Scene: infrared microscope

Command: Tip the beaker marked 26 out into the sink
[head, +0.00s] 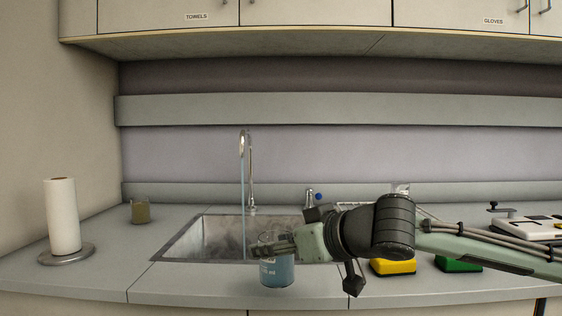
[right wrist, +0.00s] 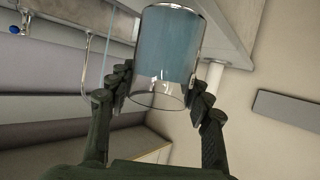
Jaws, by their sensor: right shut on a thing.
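A clear glass beaker (head: 277,272) with blue liquid and pale markings stands about upright at the front of the sink. I cannot read its number. My right gripper (head: 264,250) is shut on it near its upper part, with the arm coming in from the right. In the right wrist view the beaker (right wrist: 172,55) sits between the two fingers of the gripper (right wrist: 160,92). I cannot tell whether its base touches the counter. The steel sink (head: 185,240) lies behind and left of it, partly hidden by the gripper and beaker. My left gripper is not in view.
A tap (head: 250,180) stands behind the sink, with a thin stream below its spout. A beaker with brown contents (head: 140,212) and a paper towel roll (head: 63,215) stand at left.

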